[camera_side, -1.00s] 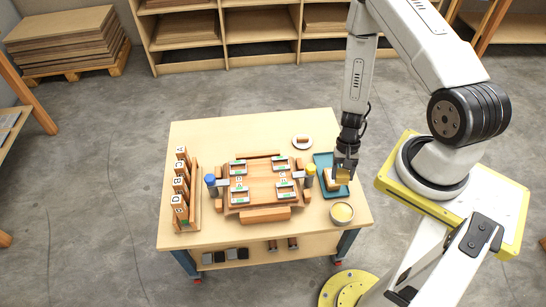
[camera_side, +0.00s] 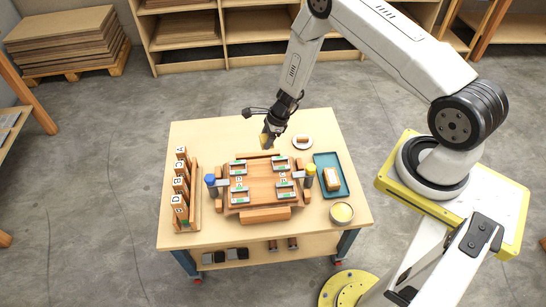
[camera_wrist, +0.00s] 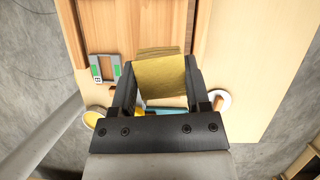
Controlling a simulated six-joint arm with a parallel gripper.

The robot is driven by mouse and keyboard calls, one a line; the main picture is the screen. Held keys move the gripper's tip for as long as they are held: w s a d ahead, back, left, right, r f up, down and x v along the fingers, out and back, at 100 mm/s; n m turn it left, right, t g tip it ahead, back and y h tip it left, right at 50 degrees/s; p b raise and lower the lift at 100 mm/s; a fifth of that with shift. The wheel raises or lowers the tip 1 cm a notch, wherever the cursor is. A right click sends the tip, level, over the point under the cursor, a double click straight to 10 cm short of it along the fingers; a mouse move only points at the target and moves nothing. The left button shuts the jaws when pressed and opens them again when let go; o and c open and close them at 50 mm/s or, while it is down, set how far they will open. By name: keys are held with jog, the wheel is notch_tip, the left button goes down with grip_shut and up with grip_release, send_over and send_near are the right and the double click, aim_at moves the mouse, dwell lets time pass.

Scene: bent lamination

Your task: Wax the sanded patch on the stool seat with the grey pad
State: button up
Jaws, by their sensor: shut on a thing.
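The stool seat (camera_side: 260,172) is a reddish-brown wooden piece in the middle of the table, with several metal clamps on it. I cannot make out a sanded patch. My gripper (camera_side: 269,132) is above the table just behind the seat's back edge, shut on a gold-yellow pad (camera_wrist: 160,76). The pad hangs between the two black fingers and looks yellow, not grey. It hides part of the scene below in the wrist view. Dark grey blocks (camera_side: 219,257) lie on the table's lower shelf.
Blue-topped (camera_side: 210,180) and yellow-topped (camera_side: 310,169) posts flank the seat. A lettered rack (camera_side: 193,215) stands left.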

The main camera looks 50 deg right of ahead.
jog(key=shift+m, duration=0.7)
jog(key=shift+w+a+f, duration=0.2)
jog(key=shift+w+f, duration=0.3)
jog(key=shift+f, duration=0.2)
jog(key=shift+w+a+f, duration=0.25)
jog(key=shift+w+f, duration=0.3)
jog(key=shift+f, duration=0.15)
jog(key=shift+w+a+f, duration=0.2)
jog(key=shift+w+f, duration=0.3)
jog(key=shift+f, duration=0.2)
